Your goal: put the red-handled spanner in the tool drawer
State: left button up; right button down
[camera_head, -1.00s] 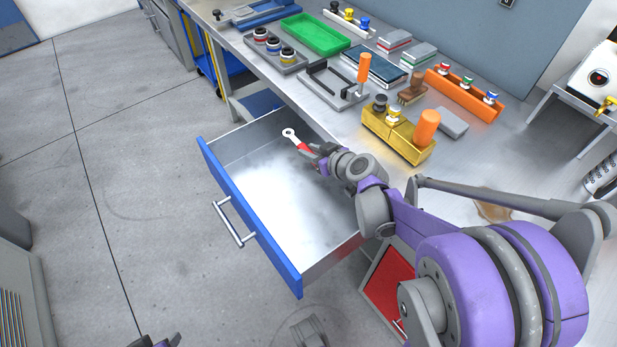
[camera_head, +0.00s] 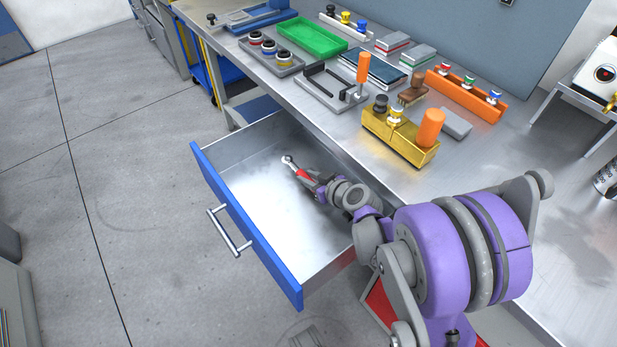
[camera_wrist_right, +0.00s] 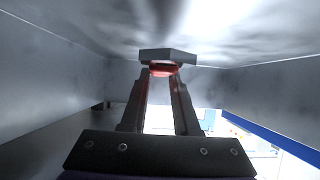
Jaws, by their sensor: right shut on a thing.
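The red-handled spanner (camera_head: 301,173) has a silver ring end that points up and left in the head view. My right gripper (camera_head: 312,180) is shut on its red handle and holds it inside the open tool drawer (camera_head: 235,229), which has a blue front. In the right wrist view, the red handle (camera_wrist_right: 163,70) lies between the fingertips of the right gripper (camera_wrist_right: 160,75), with the drawer's grey walls on both sides. I cannot tell whether the spanner touches the drawer floor. My left gripper is not seen now.
The workbench (camera_head: 285,82) above the drawer holds a green tray (camera_head: 306,35), a yellow block (camera_head: 398,138) with an orange-handled tool, and an orange rack (camera_head: 466,95). The rest of the drawer floor looks empty. Open floor lies to the left.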

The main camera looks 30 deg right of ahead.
jog(key=shift+f+b, duration=0.3)
jog(key=shift+f, duration=0.3)
jog(key=c, duration=0.7)
grip_release()
jog(key=shift+o, duration=0.2)
jog(key=shift+r, duration=0.1)
jog(key=shift+s+r+p, duration=0.3)
jog(key=shift+r+p, duration=0.25)
jog(key=shift+r, duration=0.3)
jog(key=p+v, duration=0.1)
jog(key=v, duration=0.4)
jog(key=shift+s+d+r, duration=0.1)
jog(key=shift+s, duration=0.2)
jog(key=shift+s+r+p, duration=0.15)
jog(key=shift+s+p, duration=0.15)
jog(key=shift+s, duration=0.2)
